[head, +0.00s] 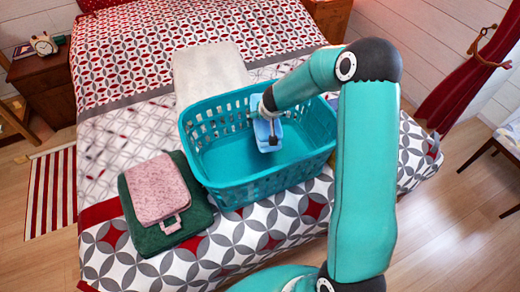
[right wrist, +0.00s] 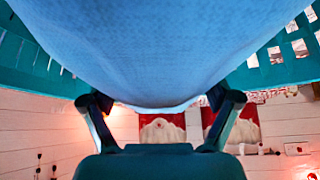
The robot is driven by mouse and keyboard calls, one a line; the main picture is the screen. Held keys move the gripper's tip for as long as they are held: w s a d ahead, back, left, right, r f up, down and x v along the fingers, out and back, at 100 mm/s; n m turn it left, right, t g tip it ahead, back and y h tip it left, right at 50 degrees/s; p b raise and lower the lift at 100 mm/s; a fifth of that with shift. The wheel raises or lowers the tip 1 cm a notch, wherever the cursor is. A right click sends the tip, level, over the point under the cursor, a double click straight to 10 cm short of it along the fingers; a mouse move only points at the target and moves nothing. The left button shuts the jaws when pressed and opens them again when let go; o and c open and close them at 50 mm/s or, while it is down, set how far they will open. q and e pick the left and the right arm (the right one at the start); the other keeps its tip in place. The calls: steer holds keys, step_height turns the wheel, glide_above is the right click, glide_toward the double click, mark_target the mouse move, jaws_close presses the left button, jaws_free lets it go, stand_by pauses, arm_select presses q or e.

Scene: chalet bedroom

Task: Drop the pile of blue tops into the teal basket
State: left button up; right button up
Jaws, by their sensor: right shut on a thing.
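The teal basket (head: 240,192) stands on the bed, with its open top facing up. My right gripper (head: 271,138) reaches down into the basket's mouth and is shut on the pile of blue tops (head: 260,130). The pile hangs within the basket's walls, near the back right part of its opening. In the right wrist view the blue cloth (right wrist: 160,50) fills the upper middle between my fingers, with teal basket walls (right wrist: 285,62) on either side. I cannot tell whether the pile touches the basket floor. My left gripper is not in view.
A pink folded cloth (head: 160,188) lies on a dark green folded cloth (head: 200,213) left of the basket. A pale runner (head: 205,72) lies behind it on the patterned bed (head: 140,125). A nightstand with a clock (head: 45,44) stands at the far left.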

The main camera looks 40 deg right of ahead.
steer(key=o, duration=1.4)
steer(key=shift+c, duration=0.2)
steer(key=v, duration=1.2)
steer(key=shift+f, duration=0.1)
